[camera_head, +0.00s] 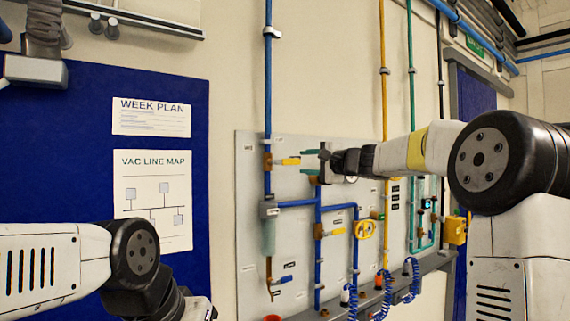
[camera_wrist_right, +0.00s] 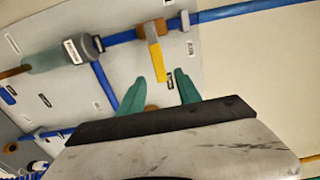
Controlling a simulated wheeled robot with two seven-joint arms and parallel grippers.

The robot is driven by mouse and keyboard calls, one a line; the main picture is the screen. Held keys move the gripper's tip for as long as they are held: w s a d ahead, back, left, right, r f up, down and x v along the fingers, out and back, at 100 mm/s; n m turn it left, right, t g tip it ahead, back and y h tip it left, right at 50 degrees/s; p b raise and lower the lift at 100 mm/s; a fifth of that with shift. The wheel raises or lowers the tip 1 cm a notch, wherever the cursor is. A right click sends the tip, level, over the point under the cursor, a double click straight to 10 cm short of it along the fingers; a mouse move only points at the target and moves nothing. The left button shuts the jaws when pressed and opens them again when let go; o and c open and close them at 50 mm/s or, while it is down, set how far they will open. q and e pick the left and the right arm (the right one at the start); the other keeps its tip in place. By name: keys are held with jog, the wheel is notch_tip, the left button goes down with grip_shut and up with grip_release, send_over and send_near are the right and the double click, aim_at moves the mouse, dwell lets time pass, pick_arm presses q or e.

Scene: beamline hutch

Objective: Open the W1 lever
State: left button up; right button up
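A yellow lever (camera_head: 288,161) sits on an orange-brown valve on the upper left vertical blue pipe. It points right, across the pipe. A second yellow lever (camera_head: 332,232) sits lower on another blue pipe, also across it. I cannot read which one is marked W1. My right gripper (camera_head: 305,162) is open, its green fingers pointing left at the upper lever's free end. In the right wrist view the yellow lever (camera_wrist_right: 155,56) reaches toward the gap between the green fingertips (camera_wrist_right: 160,75); contact cannot be told. My left arm shows at lower left, but its fingers are not in view.
Coiled blue hoses (camera_head: 380,304) hang by the ledge below. A blue board (camera_head: 90,150) with papers is on the left wall.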

aim_at(294, 162)
jog(key=x, duration=0.7)
jog(key=shift+a, duration=0.1)
jog(key=shift+c, duration=0.2)
grip_shut()
dwell(1.1)
